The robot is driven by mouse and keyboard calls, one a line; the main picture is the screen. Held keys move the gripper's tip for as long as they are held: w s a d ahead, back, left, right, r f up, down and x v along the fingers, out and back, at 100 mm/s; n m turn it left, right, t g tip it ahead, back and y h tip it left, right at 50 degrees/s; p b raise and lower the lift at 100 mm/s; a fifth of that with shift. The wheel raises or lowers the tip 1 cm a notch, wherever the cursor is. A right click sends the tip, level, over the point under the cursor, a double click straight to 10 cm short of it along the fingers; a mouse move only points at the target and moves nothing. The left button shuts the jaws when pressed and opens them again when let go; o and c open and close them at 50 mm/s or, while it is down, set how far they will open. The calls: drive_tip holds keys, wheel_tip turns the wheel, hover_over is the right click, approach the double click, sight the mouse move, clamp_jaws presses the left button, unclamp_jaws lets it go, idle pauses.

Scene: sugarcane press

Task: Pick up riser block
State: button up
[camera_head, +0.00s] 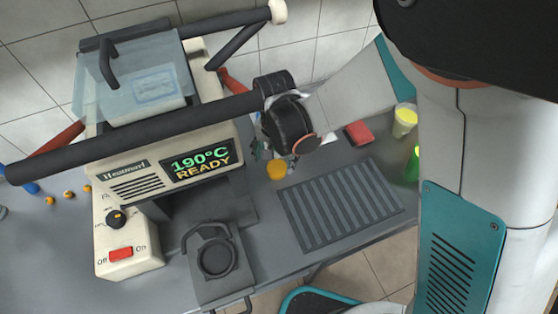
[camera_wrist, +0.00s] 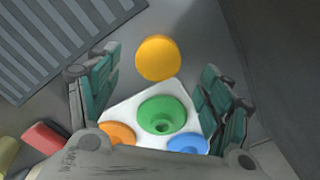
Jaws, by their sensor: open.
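No object is labelled as the riser block. In the wrist view, a white three-cornered piece (camera_wrist: 147,93) with green, orange and blue hollow round parts lies between the fingers of my gripper (camera_wrist: 158,80); I cannot tell for certain that it is the riser block. The fingers are apart, one on each side of it, with no clear grip. A yellow-orange disc (camera_wrist: 158,58) lies just beyond it, and also shows in the head view (camera_head: 277,169). In the head view my gripper is mostly hidden behind my wrist and the press handle.
The cream heat press (camera_head: 120,190) stands at left, its long dark handle (camera_head: 170,122) crossing near my wrist. A ribbed dark mat (camera_head: 340,203) lies to the right. A red block (camera_head: 358,132), yellow cup (camera_head: 404,120) and green item (camera_head: 413,164) are near the right.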

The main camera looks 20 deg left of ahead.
sight(277, 167)
wheel_tip(277, 167, down, 4)
drive_tip(key=shift+d+f+b, duration=0.1)
drive_tip(key=shift+f+b, duration=0.15)
drive_tip(key=shift+b, duration=0.6)
drive_tip(key=c, duration=1.2)
drive_tip(key=shift+o, duration=0.2)
drive_tip(key=shift+r, duration=0.2)
